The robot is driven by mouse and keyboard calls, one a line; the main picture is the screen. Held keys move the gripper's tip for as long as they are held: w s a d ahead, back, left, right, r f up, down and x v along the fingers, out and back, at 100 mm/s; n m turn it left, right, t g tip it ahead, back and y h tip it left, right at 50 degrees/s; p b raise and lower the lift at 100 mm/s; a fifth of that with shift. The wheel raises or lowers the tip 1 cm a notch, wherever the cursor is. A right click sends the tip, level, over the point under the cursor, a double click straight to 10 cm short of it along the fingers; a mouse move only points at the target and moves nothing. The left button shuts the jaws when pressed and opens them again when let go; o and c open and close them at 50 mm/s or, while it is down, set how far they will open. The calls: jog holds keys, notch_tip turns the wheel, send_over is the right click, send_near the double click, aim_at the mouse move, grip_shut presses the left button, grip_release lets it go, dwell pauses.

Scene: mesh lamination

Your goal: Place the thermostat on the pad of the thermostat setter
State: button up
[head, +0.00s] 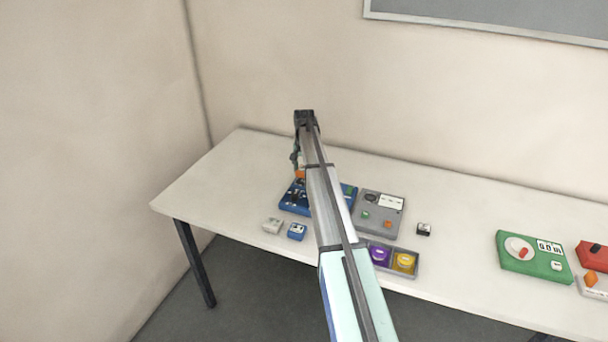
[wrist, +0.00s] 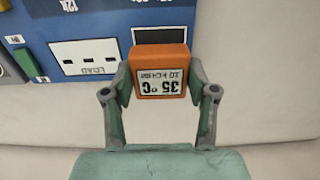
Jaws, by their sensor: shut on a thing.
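The thermostat is a small orange block (wrist: 158,58) with a white face reading 35 °C, upside down in the wrist view. My gripper (wrist: 160,80) is shut on it, one finger on each side. In the head view the orange block (head: 299,175) shows below my gripper (head: 296,160), by the left back part of a blue panel (head: 292,205). In the wrist view the blue panel (wrist: 108,18) lies beyond the block, with a white LOAD plate and a dark rectangle. I cannot tell which device is the setter, nor whether the block touches the panel.
A grey device (head: 367,226) with a green and an orange button stands right of the blue panel. A tray (head: 417,262) holds purple and yellow pieces. Small blocks (head: 272,226) lie in front. A green dial device (head: 515,263) stands right. The table's left end is clear.

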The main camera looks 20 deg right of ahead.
aim_at(304, 175)
jog(key=shift+f+p, duration=0.35)
jog(key=shift+f, duration=1.2)
jog(key=shift+f, duration=0.15)
jog(key=o, duration=1.2)
notch_tip(304, 175, up, 12)
jog(key=b, duration=0.4)
